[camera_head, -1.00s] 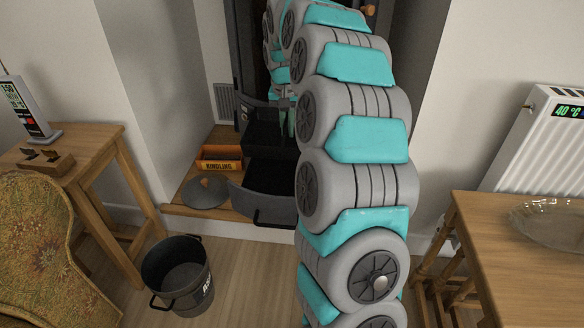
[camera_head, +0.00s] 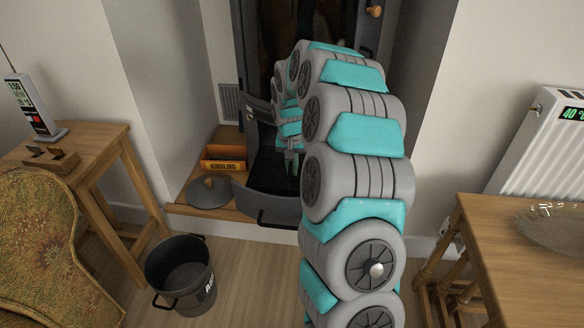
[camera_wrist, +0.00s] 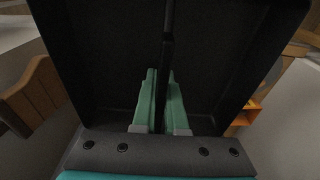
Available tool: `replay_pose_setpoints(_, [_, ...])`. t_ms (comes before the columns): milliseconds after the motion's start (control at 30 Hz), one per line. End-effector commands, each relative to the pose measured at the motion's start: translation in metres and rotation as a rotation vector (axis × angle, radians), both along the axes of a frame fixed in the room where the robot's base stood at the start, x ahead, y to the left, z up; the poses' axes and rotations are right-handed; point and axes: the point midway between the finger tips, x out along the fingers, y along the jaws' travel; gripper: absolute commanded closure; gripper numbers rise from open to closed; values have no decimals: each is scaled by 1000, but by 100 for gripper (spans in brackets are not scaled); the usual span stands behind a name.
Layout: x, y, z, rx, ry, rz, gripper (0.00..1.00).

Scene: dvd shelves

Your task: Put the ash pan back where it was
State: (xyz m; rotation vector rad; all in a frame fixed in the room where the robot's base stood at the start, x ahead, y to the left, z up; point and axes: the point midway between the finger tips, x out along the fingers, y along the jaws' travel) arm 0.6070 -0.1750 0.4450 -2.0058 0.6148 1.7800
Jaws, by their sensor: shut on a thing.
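The ash pan is a black, open tray (camera_head: 268,167). In the head view it sits low, inside or just over the pulled-out grey drawer (camera_head: 262,205) at the foot of the stove. In the wrist view the dark pan (camera_wrist: 105,65) fills most of the picture. My gripper (camera_head: 291,158) is shut on the thin dark bar of the pan, with its green fingers (camera_wrist: 162,80) on either side of it. My arm hides the pan's right side. I cannot tell whether the pan touches the drawer's floor.
An orange kindling box (camera_head: 224,165) and a round grey lid (camera_head: 208,193) lie left of the drawer on the wooden hearth. A black bucket (camera_head: 180,275) stands on the floor. Wooden tables stand left (camera_head: 100,140) and right (camera_head: 500,225). The stove door (camera_head: 372,40) stands at the back.

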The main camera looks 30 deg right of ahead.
Motion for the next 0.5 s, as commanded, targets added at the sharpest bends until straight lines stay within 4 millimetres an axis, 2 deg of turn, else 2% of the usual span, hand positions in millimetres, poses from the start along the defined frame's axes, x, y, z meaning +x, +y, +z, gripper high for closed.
replay_pose_setpoints(267, [1, -1, -1, -2, -2, 0, 100])
replay_pose_setpoints(300, [1, 0, -1, -2, -2, 0, 89])
replay_pose_setpoints(500, [1, 0, -1, -1, -3, 0, 67])
